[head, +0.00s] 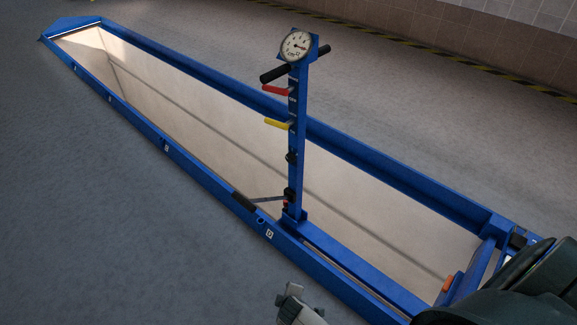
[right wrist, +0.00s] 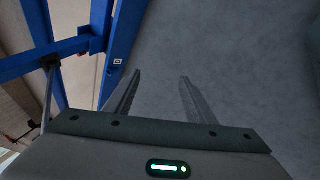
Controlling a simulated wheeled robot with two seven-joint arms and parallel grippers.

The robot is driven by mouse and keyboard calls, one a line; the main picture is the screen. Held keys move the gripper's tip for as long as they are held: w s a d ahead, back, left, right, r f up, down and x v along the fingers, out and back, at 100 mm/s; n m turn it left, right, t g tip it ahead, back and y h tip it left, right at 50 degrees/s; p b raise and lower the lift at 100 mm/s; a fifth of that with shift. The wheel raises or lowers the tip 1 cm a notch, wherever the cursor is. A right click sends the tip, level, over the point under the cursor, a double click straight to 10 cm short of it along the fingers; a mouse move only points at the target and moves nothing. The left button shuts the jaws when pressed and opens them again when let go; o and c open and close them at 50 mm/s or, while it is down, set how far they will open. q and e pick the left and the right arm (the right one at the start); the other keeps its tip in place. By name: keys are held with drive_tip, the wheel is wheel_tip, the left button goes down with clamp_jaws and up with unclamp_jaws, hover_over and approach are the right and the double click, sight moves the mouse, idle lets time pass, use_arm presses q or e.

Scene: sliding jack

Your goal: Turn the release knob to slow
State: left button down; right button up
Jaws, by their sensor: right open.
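A blue upright post (head: 298,140) stands on the near side of a long blue frame in the head view. It carries a red lever (head: 277,90), a yellow lever (head: 277,124), a black knob (head: 291,157) and, lower, a dark knob (head: 288,194) with a bit of red below. I cannot tell which is the release knob or read its setting. My right gripper (right wrist: 152,92) is open and empty over grey floor, beside the frame.
The blue frame (head: 165,143) surrounds a sunken, pale area and crosses the view diagonally. A round dial (head: 297,45) and black handles top the post. An orange block (head: 448,283) sits near the frame's right end. Grey floor (head: 100,235) is clear in front.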

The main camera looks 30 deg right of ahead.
drive_tip(key=w+d+r+n+t+h+b, duration=0.1)
drive_tip(key=w+d+r+n+h+b, duration=0.1)
drive_tip(key=w+r, duration=0.35)
drive_tip(key=w+d+r+n+h+b, duration=0.1)
drive_tip(key=w+r+b, duration=0.1)
drive_tip(key=w, duration=0.6)
drive_tip(key=w+d+r+n+t+h+b, duration=0.1)
drive_tip(key=w+d+r+n+h+b, duration=0.15)
drive_tip(key=w, duration=0.45)
use_arm(q)
wheel_tip(320, 180, up, 12)
drive_tip(key=s+b, duration=0.1)
drive_tip(key=b, duration=0.1)
drive_tip(key=shift+s+d+r+h, duration=0.15)
drive_tip(key=shift+s+d+h, duration=0.15)
drive_tip(key=shift+s+d, duration=0.1)
use_arm(e)
drive_tip(key=w+d+r+h, duration=0.1)
drive_tip(key=w+r, duration=0.3)
drive_tip(key=r, duration=0.4)
drive_tip(key=w+d+r+n+h, duration=0.1)
drive_tip(key=w+r+h, duration=0.2)
drive_tip(key=r, duration=0.6)
drive_tip(key=shift+w+d+t, duration=0.25)
drive_tip(key=shift+w+t, duration=0.05)
drive_tip(key=shift+w, duration=0.9)
use_arm(q)
drive_tip(key=shift+w+d, duration=0.1)
use_arm(e)
drive_tip(key=shift+h, duration=0.25)
